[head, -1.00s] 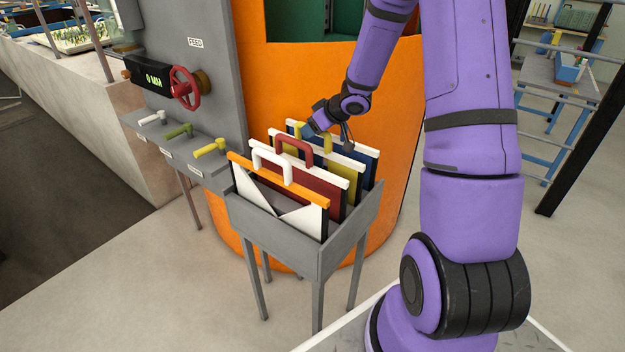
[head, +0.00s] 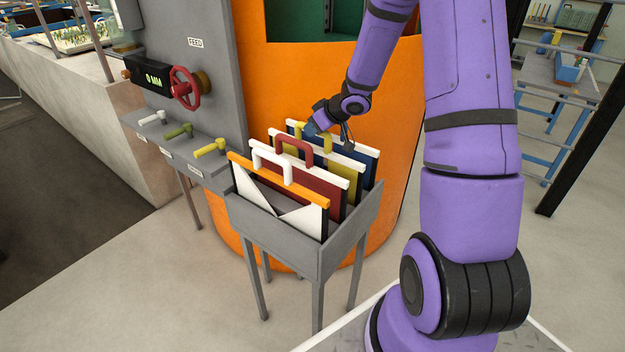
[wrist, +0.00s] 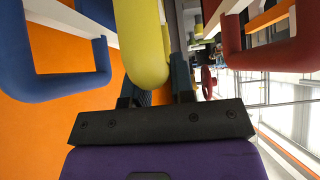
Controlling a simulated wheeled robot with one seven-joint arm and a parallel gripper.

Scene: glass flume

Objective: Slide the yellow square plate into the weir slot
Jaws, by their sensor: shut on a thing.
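The yellow square plate (head: 354,186) stands upright in a grey rack (head: 340,240), between the red plate and the blue plate, mostly hidden by the plates in front. Its yellow handle (wrist: 143,45) rises above its white top bar. My gripper (head: 329,133) is at that handle. In the wrist view my gripper (wrist: 155,88) has its fingers on either side of the yellow handle, shut on it. The plate still sits in the rack. I cannot make out the weir slot in either view.
The red plate (head: 318,188) and blue plate (head: 371,165) flank it closely; their red handle (wrist: 268,60) and blue handle (wrist: 55,80) are beside my gripper. A notched white plate (head: 255,195) is in front. An orange tank (head: 285,85) and grey panel with red handwheel (head: 187,87) stand behind.

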